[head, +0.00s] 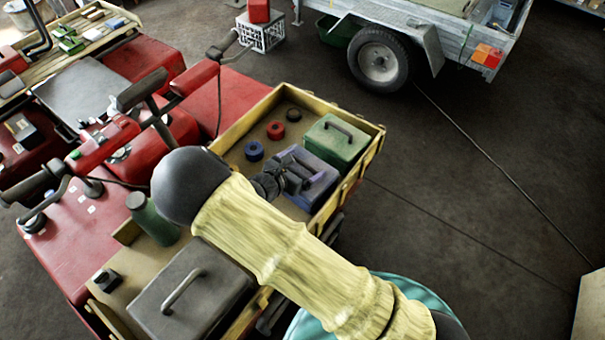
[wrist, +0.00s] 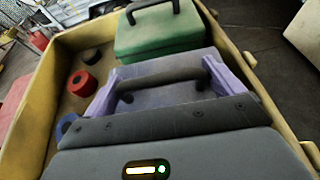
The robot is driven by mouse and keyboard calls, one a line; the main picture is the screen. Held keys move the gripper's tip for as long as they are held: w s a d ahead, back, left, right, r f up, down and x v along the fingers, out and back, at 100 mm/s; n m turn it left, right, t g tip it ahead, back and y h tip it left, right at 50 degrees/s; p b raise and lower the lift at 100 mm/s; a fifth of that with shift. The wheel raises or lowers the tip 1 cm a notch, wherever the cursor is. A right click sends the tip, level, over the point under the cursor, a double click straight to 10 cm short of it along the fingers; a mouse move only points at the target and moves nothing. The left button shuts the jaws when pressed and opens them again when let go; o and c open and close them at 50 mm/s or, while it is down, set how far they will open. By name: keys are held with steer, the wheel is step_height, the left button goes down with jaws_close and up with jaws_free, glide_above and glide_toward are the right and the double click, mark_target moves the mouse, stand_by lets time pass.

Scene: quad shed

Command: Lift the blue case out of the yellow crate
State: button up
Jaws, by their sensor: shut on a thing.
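The blue case (head: 317,193), a bluish-purple box with a dark handle, is inside the yellow crate (head: 362,163), beside the green case. It also shows in the wrist view (wrist: 165,66), right ahead of my gripper. My gripper (head: 291,180) is at the case's handle and shut on it. In the wrist view the dark gripper body hides the near part of the case. The case looks level and within the crate walls; I cannot tell whether its underside touches the crate floor.
A green case (head: 336,142) stands close behind the blue case. Red (head: 275,130), blue (head: 254,151) and black (head: 293,115) rings lie on the crate floor. A grey case (head: 190,290) and green flask (head: 152,218) are nearer. Open floor lies right of the crate.

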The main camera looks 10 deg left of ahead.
steer(key=shift+r, duration=0.15)
step_height(320, 180, up, 10)
steer(key=shift+f+b, duration=0.1)
steer(key=shift+b, duration=1)
